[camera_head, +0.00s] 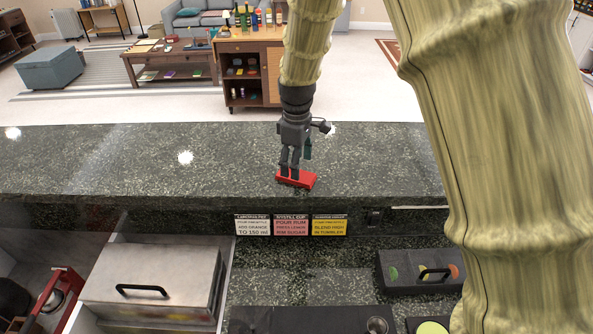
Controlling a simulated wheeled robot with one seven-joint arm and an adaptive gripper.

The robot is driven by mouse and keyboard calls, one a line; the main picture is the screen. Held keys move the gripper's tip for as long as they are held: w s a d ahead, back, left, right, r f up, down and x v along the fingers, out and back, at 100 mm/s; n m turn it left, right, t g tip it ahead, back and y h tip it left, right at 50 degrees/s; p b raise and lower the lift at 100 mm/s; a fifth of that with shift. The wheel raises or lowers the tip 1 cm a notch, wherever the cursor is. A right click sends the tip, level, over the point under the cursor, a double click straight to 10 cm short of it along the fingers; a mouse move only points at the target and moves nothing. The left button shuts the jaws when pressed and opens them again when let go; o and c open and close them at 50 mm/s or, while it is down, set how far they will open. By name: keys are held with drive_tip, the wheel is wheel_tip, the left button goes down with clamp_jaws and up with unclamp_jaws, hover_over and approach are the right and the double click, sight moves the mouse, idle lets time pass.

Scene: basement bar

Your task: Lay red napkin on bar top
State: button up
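The red napkin (305,181) is a small, flat, folded-looking piece at the front part of the dark speckled bar top (150,165). My gripper (290,175) points down over the napkin, and its two dark fingertips overlap the napkin's upper side. A small gap shows between the fingers. I cannot tell whether they are closed on the napkin or only touch it. I also cannot tell whether the napkin lies on the stone or hangs just above it. The fingers hide part of the napkin.
The bar top is clear on both sides. Three recipe cards (291,225) stand below its front edge. On the lower counter are a metal box with a black handle (150,275) and a dark garnish tray (420,270). A bottle cabinet (245,70) stands beyond.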

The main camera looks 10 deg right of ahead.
wheel_tip(320, 180, up, 9)
drive_tip(key=b, duration=0.2)
idle(0.3)
drive_tip(key=shift+f, duration=0.1)
